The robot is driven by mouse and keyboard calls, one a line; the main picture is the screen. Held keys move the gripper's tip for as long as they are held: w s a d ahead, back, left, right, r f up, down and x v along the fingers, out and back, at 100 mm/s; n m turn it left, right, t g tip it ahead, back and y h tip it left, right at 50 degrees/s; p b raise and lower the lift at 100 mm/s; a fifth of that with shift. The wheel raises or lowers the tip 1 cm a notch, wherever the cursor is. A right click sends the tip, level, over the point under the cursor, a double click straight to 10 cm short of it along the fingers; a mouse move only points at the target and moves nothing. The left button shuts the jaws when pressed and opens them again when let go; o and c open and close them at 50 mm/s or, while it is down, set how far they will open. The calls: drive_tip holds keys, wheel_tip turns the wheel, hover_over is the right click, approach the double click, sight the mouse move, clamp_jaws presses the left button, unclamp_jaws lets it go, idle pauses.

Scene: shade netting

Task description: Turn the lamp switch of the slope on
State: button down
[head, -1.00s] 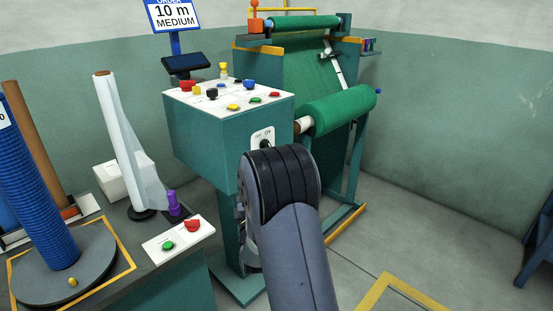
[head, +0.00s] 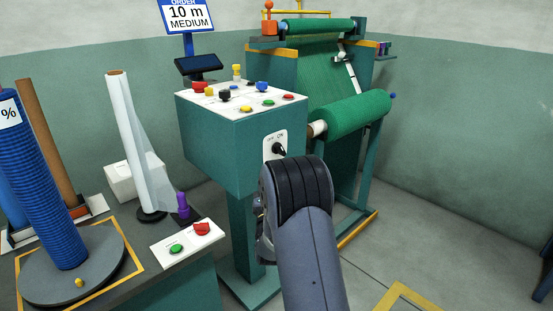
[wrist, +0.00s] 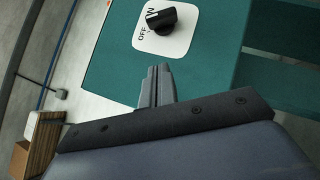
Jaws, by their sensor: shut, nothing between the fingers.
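The lamp switch is a black rotary knob (head: 279,149) on a white plate (head: 270,139) marked OFF and ON, on the front face of the teal console (head: 215,150). In the wrist view the knob (wrist: 162,20) is at the top, with the OFF label at its lower left; the other label is partly covered. I cannot tell surely which mark the knob points to. My gripper (wrist: 159,70) is shut and empty, its fingertips just below the plate in that picture and apart from the knob. In the head view my arm hides the gripper.
The console top carries several coloured buttons and knobs. A netting machine with a green roll (head: 345,117) stands behind it at the right. A bench at the left holds a blue roll (head: 45,180), a white film roll (head: 130,140) and a small button panel (head: 187,243). Floor at the right is clear.

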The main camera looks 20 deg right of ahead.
sight(276, 148)
drive_tip(key=w+d+r, duration=0.1)
drive_tip(key=w, duration=0.1)
drive_tip(key=w+d+r, duration=0.1)
drive_tip(key=w+d, duration=0.1)
drive_tip(key=w+d+r, duration=0.1)
drive_tip(key=w, duration=0.1)
drive_tip(key=shift+d+r, duration=0.15)
drive_tip(key=shift+r, duration=0.15)
drive_tip(key=shift+w+d+r, duration=0.2)
drive_tip(key=shift+d+r, duration=0.1)
drive_tip(key=shift+d, duration=0.2)
